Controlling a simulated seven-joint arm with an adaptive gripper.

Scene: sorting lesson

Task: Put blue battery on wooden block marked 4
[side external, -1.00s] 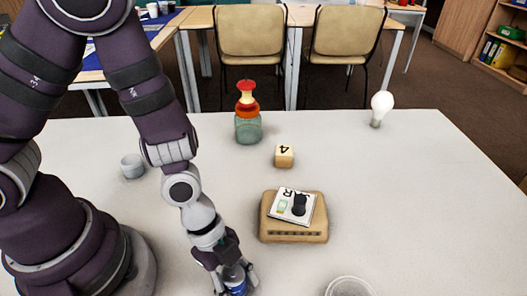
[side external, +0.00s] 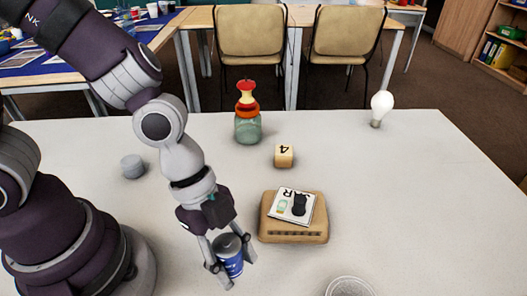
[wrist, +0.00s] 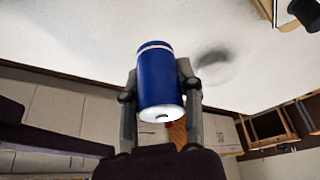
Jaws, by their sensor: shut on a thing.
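My gripper (side external: 230,272) is shut on the blue battery (side external: 230,257), which is a blue cylinder with a grey end. In the wrist view the battery (wrist: 160,85) sits between both fingers, with a pale band near its upper end. The gripper holds it near the front of the table, left of the tan box. The wooden block marked 4 (side external: 284,156) is a small pale cube in the middle of the table, behind the tan box. Its top is bare, and the 4 appears upside down. The block is apart from the battery.
A tan box (side external: 294,236) carries a card and a dark object (side external: 299,204). A jar (side external: 248,128) with an apple core on top stands behind, a light bulb (side external: 381,108) at back right, a grey cylinder (side external: 133,166) at left, and a clear round container (side external: 349,289) at the front edge.

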